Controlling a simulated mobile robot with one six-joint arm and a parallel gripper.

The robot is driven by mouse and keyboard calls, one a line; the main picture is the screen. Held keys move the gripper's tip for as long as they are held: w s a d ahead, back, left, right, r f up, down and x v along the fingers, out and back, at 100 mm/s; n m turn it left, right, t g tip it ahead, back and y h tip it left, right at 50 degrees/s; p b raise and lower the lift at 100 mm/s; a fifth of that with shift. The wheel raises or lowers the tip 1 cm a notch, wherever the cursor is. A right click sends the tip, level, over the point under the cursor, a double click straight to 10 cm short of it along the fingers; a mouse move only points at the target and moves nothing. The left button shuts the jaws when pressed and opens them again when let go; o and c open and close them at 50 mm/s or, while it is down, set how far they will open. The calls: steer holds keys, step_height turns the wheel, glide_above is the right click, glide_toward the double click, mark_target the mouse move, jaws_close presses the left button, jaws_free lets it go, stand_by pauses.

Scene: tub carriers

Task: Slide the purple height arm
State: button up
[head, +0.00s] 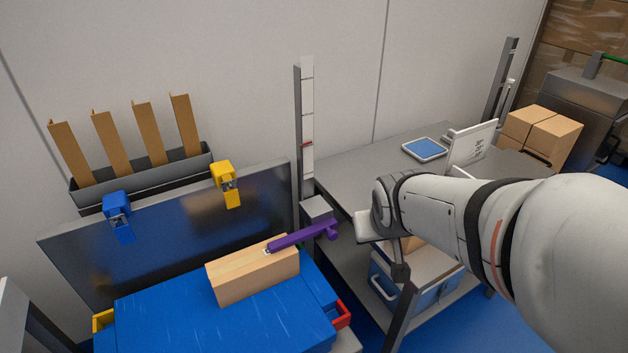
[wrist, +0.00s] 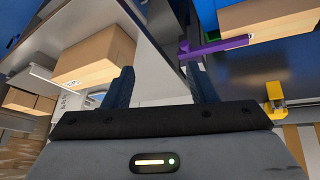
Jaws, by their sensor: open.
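The purple height arm (head: 298,237) reaches left from the foot of an upright post (head: 303,130) with a marked scale. Its left tip is over the top of a tan box (head: 255,278); I cannot tell if it touches.
The tan box lies on a blue surface (head: 170,318). A dark panel (head: 165,245) with a blue clip (head: 117,207) and a yellow clip (head: 226,180) stands behind. A grey table (head: 350,175) is right, with a blue crate (head: 385,280) beneath it.

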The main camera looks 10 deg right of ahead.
steer(key=w+d+f+n+t+b, duration=0.25)
steer(key=w+f+t+b, duration=0.35)
steer(key=w+f+b, duration=0.8)
steer(key=n+t+y+b, duration=0.2)
steer(key=t+y+b, duration=0.3)
steer(key=y+b, duration=0.45)
glide_toward(334, 237)
steer(key=w+a+h+b, duration=0.1)
steer(key=h, duration=0.1)
steer(key=shift+y, duration=0.25)
steer(key=shift+b+x, duration=1.05)
steer(key=shift+x, duration=2.95)
steer(key=shift+r, duration=0.15)
steer(key=shift+c, duration=0.5)
